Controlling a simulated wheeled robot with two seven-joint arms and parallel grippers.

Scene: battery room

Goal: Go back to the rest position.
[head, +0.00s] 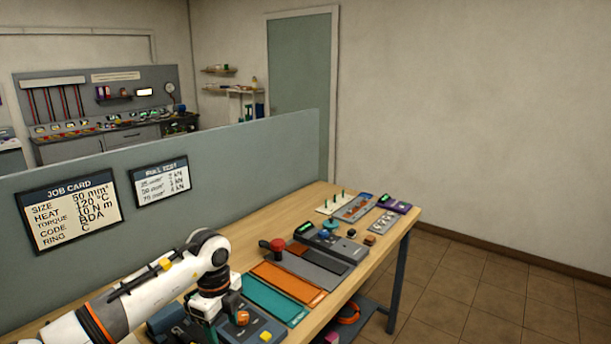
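My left arm (135,293) comes in from the lower left and bends down at its wrist over the near part of the wooden bench (392,240). My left gripper (213,308) points down beside a dark blue device (258,325) with an orange knob and a yellow button. Its fingers are small and dark, and I cannot tell if they are open or hold anything. My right gripper is not in the head view.
A teal mat (275,300), an orange mat (289,283), a red-knobbed device (272,248) and a grey tester (330,240) lie along the bench. A grey-green partition (250,150) with a job card (70,212) runs behind. Tiled floor (480,295) at right is clear.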

